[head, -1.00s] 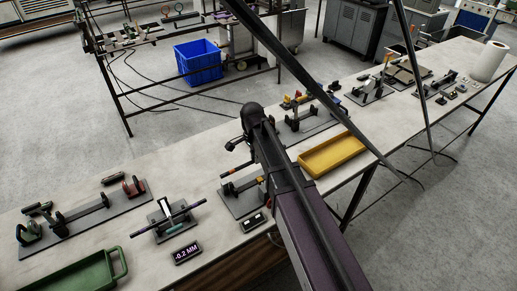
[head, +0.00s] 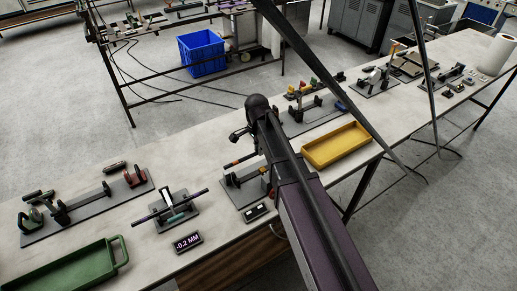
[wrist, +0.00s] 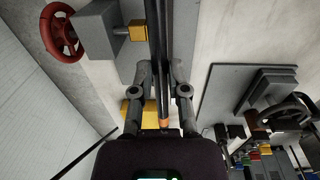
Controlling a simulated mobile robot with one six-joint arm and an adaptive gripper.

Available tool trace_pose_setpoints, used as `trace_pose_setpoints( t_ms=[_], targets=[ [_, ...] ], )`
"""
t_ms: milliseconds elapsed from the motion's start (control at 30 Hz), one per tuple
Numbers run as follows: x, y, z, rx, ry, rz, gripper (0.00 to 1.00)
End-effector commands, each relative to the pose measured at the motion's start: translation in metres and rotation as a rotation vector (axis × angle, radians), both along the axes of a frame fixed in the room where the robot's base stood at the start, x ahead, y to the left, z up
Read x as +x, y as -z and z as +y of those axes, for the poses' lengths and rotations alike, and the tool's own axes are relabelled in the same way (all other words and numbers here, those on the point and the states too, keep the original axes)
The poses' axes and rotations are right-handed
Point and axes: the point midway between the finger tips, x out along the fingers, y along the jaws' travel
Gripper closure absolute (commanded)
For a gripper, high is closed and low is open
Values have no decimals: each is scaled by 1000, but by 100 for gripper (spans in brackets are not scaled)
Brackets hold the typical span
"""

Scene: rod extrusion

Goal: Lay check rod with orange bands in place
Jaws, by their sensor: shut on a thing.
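The check rod with orange bands (head: 240,160) shows in the head view as a dark rod with an orange part, sticking out left of my arm over a grey fixture plate (head: 238,198). My arm hides the rest of the rod and most of that fixture. In the wrist view the dark rod (wrist: 160,50) runs up the picture between the fingers of my gripper (wrist: 159,90), with an orange band (wrist: 164,123) near the palm. My gripper is shut on the rod. I cannot tell whether the rod touches its supports.
Another rod lies across a fixture (head: 170,208) to the left, by a display (head: 187,243) reading -0.2 MM. A yellow tray (head: 336,146) is right of my arm, a green tray (head: 70,276) at lower left. A red handwheel (wrist: 45,30) and yellow block (wrist: 137,30) are near the rod.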

Motion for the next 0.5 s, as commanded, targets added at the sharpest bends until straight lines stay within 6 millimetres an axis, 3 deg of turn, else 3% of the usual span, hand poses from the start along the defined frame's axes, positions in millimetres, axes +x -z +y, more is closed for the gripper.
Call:
trace_pose_setpoints(
  t_ms=[500],
  targets=[
    [0, 40, 0, 0, 0, 0, 100]
  ],
)
